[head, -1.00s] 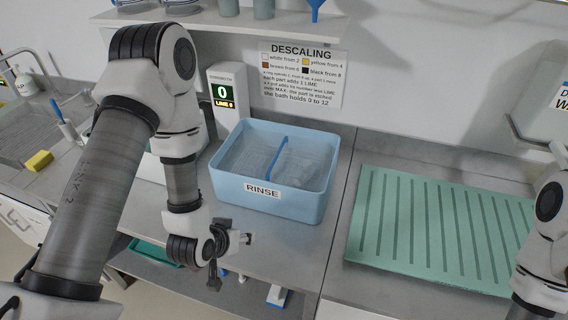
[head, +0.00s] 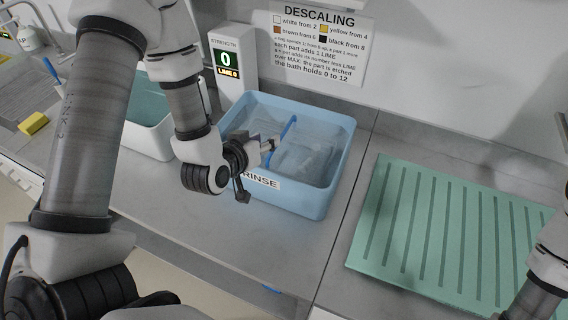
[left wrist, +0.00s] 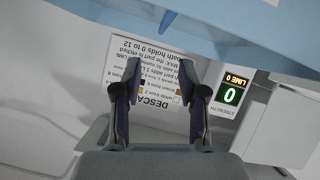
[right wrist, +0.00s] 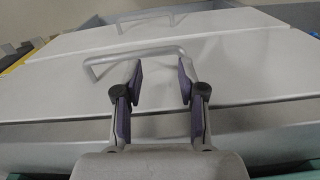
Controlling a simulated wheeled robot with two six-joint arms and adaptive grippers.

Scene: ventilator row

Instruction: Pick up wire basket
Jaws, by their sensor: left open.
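I cannot make out a wire basket for certain in any view. The blue RINSE tub (head: 310,200) stands on the counter, with a blue bar (head: 284,138) across its middle and unclear, see-through shapes on both sides. My left gripper (head: 258,170) is open and empty at the tub's front left, covering part of its wall and label. In the left wrist view the left gripper (left wrist: 156,80) shows spread fingers, with the blue tub's edge (left wrist: 215,40) above. My right gripper (right wrist: 160,78) is open before pale panels with a metal handle (right wrist: 135,55); its fingers are outside the head view.
A white bath (head: 150,135) with teal liquid stands left of the tub, below the strength display (head: 228,65) reading 0. A green ribbed drain mat (head: 440,230) lies on the right. A yellow sponge (head: 33,123) is at far left. The counter before the tub is clear.

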